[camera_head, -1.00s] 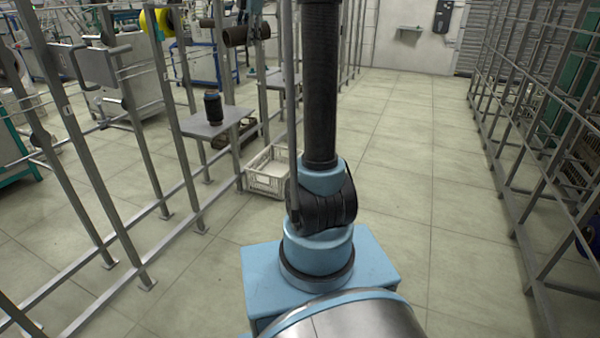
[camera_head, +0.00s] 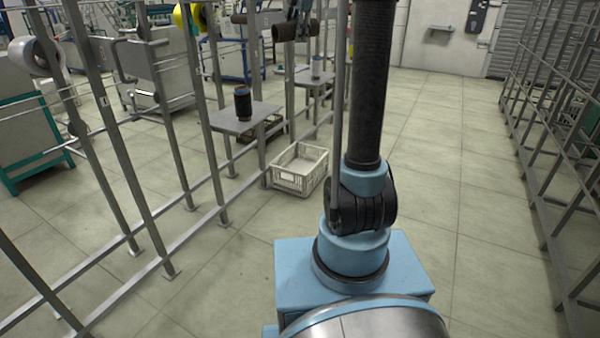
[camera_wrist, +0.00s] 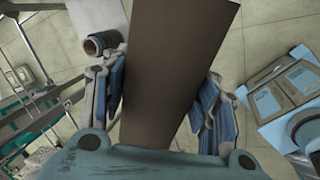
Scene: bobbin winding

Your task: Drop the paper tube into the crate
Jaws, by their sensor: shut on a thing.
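The paper tube (camera_wrist: 175,70) is a wide brown cylinder in the wrist view. My gripper (camera_wrist: 163,90) is shut on it, with blue-padded fingers on both sides. The tube fills the middle of that view and hides the floor behind it. The crate (camera_head: 287,183) is a pale slatted box on the floor, left of my arm. Its visible inside looks empty. I cannot make out the crate in the wrist view.
A grey table (camera_head: 225,123) left of the crate bears a dark bobbin (camera_head: 243,103); the bobbin also shows in the wrist view (camera_wrist: 102,43). Metal posts (camera_head: 120,165) and low rails run along the left. Racks (camera_head: 545,150) line the right. The floor between is clear.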

